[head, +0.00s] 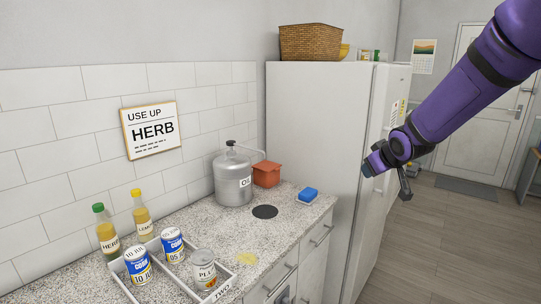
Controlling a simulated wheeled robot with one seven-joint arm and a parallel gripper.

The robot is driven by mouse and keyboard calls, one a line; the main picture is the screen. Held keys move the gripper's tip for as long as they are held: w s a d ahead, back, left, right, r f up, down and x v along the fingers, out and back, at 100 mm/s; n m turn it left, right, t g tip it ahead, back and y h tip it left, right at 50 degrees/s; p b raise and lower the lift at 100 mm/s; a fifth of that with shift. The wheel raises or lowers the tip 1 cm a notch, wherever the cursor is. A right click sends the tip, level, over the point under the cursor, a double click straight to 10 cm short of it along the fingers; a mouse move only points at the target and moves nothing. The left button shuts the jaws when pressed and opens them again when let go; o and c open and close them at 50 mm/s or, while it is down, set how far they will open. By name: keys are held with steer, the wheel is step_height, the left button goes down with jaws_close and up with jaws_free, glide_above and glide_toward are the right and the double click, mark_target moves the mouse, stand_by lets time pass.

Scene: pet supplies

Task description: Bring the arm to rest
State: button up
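My purple arm reaches in from the upper right of the head view. My gripper (387,178) is at its lower end, in the air in front of the white fridge (312,150) and to the right of the counter. A purple end part and a dark part stick out from the wrist. The view is too small to tell how the fingers stand. I see nothing held in it.
A basket (310,42) stands on the fridge. Open floor (440,240) lies at right before a door (486,105).

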steer(key=s+r+m+g, duration=0.2)
steer(key=s+r, duration=0.2)
steer(key=s, duration=1.5)
steer(key=s+d+r+m+g, duration=0.1)
steer(key=s+r, duration=0.4)
steer(key=s, duration=1.4)
steer(key=shift+s+r+m+g+h, duration=0.15)
steer(key=shift+s+m+g+h, duration=0.15)
steer(key=shift+m+g, duration=0.55)
steer(key=shift+w, duration=0.1)
